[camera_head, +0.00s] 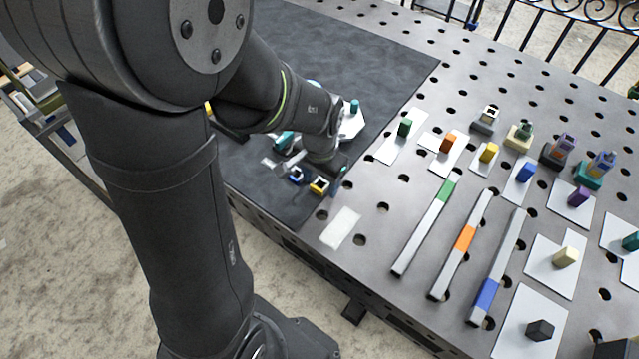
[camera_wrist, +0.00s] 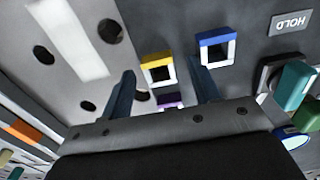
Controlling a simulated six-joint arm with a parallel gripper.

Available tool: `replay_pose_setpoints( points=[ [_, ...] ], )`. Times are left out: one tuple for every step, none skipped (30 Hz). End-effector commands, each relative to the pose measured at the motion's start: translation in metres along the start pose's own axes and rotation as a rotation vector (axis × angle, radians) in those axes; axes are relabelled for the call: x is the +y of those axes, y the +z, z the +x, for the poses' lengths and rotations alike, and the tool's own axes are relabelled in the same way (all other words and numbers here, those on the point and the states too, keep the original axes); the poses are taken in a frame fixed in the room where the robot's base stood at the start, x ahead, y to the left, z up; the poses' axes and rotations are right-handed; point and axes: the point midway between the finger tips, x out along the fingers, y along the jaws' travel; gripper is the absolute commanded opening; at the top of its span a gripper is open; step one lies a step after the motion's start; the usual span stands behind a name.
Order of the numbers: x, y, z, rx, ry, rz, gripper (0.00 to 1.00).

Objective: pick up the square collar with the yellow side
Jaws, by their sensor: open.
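The square collar with the yellow side (camera_wrist: 156,59) lies flat on the dark mat, its square hole facing up. In the wrist view it appears between the fingertips of my gripper (camera_wrist: 161,70); I cannot tell how far below them it is. My gripper is open, with nothing held. The collar also shows in the head view (camera_head: 319,188), just in front of my gripper. A similar collar with a blue side (camera_wrist: 214,39) lies to its right in the wrist view. A purple-sided piece (camera_wrist: 170,99) is partly hidden by the gripper body.
In the head view, a white strip (camera_head: 341,228) lies on the perforated table (camera_head: 405,195). Long bars, including a green-banded one (camera_head: 425,229), and blocks on white cards stand farther right.

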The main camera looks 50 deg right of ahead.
Motion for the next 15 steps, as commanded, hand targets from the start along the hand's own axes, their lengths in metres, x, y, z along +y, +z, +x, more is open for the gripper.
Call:
replay_pose_setpoints(
  points=[
    [0.0001, 0.0002, 0.0025, -0.001, 0.000, 0.000, 0.56],
    [0.0001, 0.0001, 0.0032, 0.000, 0.000, 0.000, 0.56],
    [0.0001, 0.0000, 0.0037, 0.000, 0.000, 0.000, 0.56],
    [0.0001, 0.0000, 0.0037, 0.001, 0.000, 0.000, 0.56],
    [0.0001, -0.0001, 0.0036, 0.001, 0.000, 0.000, 0.56],
    [0.0001, 0.0000, 0.0035, 0.001, 0.000, 0.000, 0.56],
    [0.0001, 0.0000, 0.0034, 0.001, 0.000, 0.000, 0.56],
    [0.0001, 0.0000, 0.0034, 0.001, 0.000, 0.000, 0.56],
    [0.0001, 0.0000, 0.0033, 0.001, 0.000, 0.000, 0.50],
    [0.0001, 0.0000, 0.0033, 0.001, 0.000, 0.000, 0.45],
    [0.0001, 0.0000, 0.0033, 0.001, 0.000, 0.000, 0.39],
    [0.0001, 0.0000, 0.0032, 0.001, 0.000, 0.000, 0.31],
    [0.0001, 0.0000, 0.0032, 0.001, 0.000, 0.000, 0.25],
    [0.0001, 0.0000, 0.0032, 0.001, 0.000, 0.000, 0.19],
    [0.0001, 0.0000, 0.0032, 0.001, 0.000, 0.000, 0.11]
  ],
)
